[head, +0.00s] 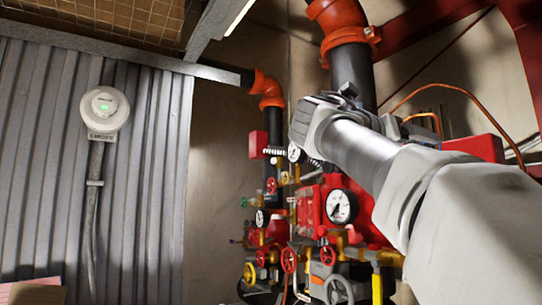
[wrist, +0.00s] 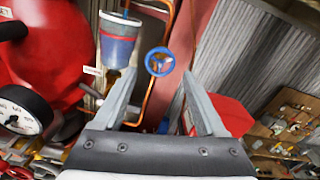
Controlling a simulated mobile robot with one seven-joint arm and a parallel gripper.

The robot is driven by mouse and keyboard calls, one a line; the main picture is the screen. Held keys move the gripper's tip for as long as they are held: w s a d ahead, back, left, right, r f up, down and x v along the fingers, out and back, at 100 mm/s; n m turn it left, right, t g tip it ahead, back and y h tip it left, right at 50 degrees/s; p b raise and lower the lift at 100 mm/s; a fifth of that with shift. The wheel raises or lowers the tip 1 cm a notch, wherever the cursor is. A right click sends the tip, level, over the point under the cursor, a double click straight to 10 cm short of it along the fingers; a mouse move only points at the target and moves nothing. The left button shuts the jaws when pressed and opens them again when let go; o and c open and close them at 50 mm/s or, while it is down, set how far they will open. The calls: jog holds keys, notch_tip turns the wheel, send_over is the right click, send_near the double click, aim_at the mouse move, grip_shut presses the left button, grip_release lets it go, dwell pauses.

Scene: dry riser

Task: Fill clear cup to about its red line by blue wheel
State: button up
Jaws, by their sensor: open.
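The blue wheel (wrist: 159,61) shows in the wrist view, upper middle, in front of a red upright and beside copper pipe. A see-through cup (wrist: 117,50) stands to its left, with a pale upper band, a thin red line and a blue-looking lower part. I cannot tell whether the blue is liquid. My gripper (wrist: 158,78) is open and empty. Its fingers point towards the wheel, which appears between them and apart from both. In the head view my arm hides the fingers, and neither wheel nor cup can be made out.
Red valve bodies, pressure gauges (head: 341,207) and small handwheels (head: 289,260) crowd the head view's lower middle. Orange-jointed black pipes (head: 351,70) rise behind my arm. A corrugated wall (head: 150,190) with a round meter (head: 105,108) stands left. A cluttered shelf (wrist: 262,131) lies right in the wrist view.

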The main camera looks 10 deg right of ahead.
jog(key=x, duration=0.6)
jog(key=shift+w+d+p, duration=0.1)
jog(key=shift+d+p, duration=0.2)
jog(key=shift+p, duration=0.1)
jog(key=c, duration=1.1)
jog(key=shift+m+p, duration=0.4)
jog(key=shift+m, duration=2)
jog(key=o, duration=1.1)
